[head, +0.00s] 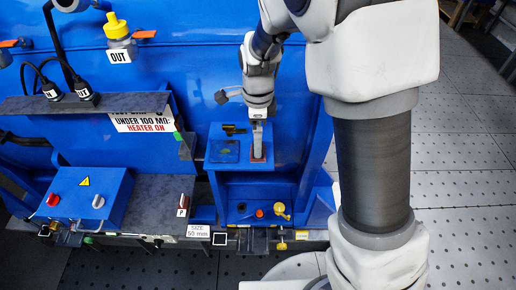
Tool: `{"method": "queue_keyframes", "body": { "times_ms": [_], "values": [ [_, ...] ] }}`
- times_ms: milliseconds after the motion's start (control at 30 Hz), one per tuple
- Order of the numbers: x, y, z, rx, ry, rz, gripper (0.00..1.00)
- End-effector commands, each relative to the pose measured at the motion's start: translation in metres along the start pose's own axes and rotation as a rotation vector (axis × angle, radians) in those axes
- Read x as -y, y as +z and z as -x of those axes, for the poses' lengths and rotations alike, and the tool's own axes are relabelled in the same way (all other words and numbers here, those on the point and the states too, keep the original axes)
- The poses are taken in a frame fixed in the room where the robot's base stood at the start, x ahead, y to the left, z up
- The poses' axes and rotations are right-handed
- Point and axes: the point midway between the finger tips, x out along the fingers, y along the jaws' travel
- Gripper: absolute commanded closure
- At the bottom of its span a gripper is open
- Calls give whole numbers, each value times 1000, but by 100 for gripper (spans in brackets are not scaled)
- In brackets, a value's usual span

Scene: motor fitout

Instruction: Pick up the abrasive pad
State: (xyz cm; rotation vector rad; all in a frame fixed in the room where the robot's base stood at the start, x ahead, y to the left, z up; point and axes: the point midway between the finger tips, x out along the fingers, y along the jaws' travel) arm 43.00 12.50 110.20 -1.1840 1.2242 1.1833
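My gripper (257,140) points down over the right half of a small blue stand (232,177). Its fingers look like one narrow grey shape from here, so I cannot tell whether they are open or shut. A reddish-brown edge (258,160) shows around and below the fingertips. It may be the abrasive pad, but the gripper covers most of it. Whether the fingers touch it is unclear. To the left on the stand top lies a dark blue square (223,151) with a faint greenish mark.
A small dark item (234,129) lies at the stand's back. The stand's lower shelf holds an orange knob (259,213) and a yellow piece (281,211). A blue control box (84,197) stands left. A blue panel rises behind. Perforated floor lies open on the right.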

Motion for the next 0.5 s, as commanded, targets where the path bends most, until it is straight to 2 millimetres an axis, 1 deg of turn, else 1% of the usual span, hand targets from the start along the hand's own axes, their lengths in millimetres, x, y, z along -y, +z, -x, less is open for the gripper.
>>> {"method": "queue_keyframes", "body": {
  "times_ms": [300, 400, 500],
  "values": [
    [2, -1, -40, -2, 5, 0, 0],
    [2, 0, -47, -1, 2, 0, 0],
    [2, 0, -50, -1, 1, 0, 0]
  ]
}}
